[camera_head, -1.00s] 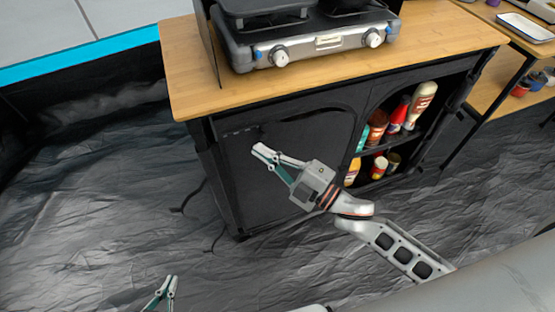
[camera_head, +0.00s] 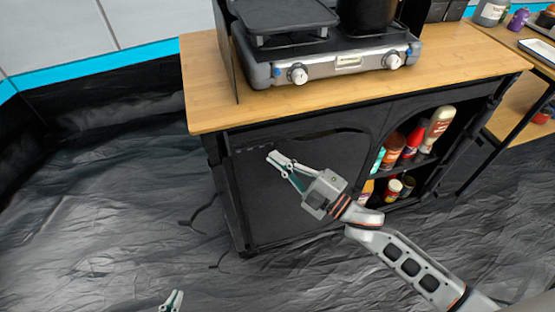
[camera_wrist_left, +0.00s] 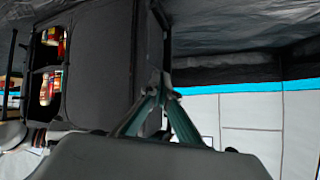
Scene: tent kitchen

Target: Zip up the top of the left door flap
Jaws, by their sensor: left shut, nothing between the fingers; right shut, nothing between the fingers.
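The left door flap (camera_head: 290,205) is a dark panel on the front of the black cabinet under the stove. A row of small marks runs along its upper left edge, and a dark curved line or gap shows along its top right. A zip pull cannot be made out. My right gripper (camera_head: 273,156) is shut and empty in front of the flap's upper part; whether it touches the fabric cannot be told. My left gripper (camera_head: 176,294) is shut and empty, low at the picture's bottom edge, away from the flap. Its fingers also show in the left wrist view (camera_wrist_left: 162,80).
The wooden countertop (camera_head: 215,107) carries a gas stove (camera_head: 330,65) with a pan and pot. Open shelves (camera_head: 415,160) with several bottles lie right of the flap. A side table stands far right. The black floor sheet (camera_head: 100,210) on the left is clear, with thin cords near the cabinet.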

